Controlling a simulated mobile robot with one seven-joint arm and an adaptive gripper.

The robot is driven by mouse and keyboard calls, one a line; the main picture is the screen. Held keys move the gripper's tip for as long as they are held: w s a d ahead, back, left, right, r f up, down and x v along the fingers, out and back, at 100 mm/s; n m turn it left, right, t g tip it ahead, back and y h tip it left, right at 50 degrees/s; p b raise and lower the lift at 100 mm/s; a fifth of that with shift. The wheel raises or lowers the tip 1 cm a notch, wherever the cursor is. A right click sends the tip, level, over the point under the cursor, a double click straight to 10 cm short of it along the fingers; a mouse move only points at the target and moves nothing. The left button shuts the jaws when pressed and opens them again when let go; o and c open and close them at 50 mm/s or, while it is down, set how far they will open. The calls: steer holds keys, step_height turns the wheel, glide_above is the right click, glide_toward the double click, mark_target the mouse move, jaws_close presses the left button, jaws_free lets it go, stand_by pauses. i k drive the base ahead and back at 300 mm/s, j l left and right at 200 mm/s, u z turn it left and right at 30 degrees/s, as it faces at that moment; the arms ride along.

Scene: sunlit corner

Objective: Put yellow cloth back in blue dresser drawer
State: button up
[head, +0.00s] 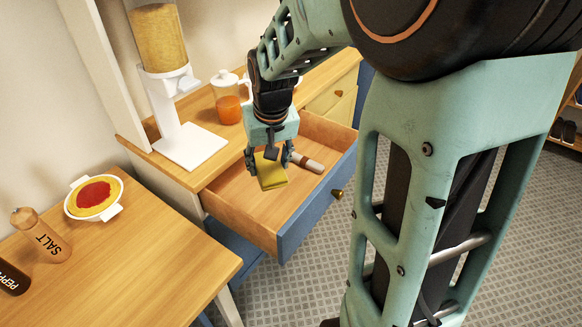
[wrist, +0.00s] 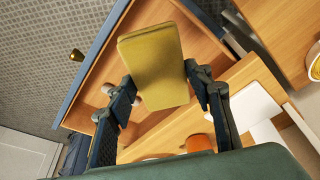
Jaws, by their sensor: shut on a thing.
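The yellow cloth (head: 271,171) is a folded block held in my gripper (head: 268,158). In the wrist view the cloth (wrist: 153,65) sits between the two fingers of my gripper (wrist: 160,92), which is shut on it. The blue dresser drawer (head: 262,207) is pulled open, with a blue front and a brass knob. The cloth is over the open drawer in both views; I cannot tell whether it touches the drawer floor. A rolling-pin-like item (head: 305,162) lies in the drawer, right of the cloth; the gripper partly hides it.
On the dresser top stand a cereal dispenser (head: 188,143) and a jar of orange liquid (head: 228,103). At left a wooden table (head: 130,262) holds a white dish (head: 94,197) and a salt shaker (head: 41,235). Clear tiled floor (head: 310,275) lies before the drawer.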

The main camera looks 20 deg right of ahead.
mark_target(285, 196)
steer(key=i+l+z, duration=0.1)
steer(key=z, duration=0.9)
steer(key=i, duration=0.4)
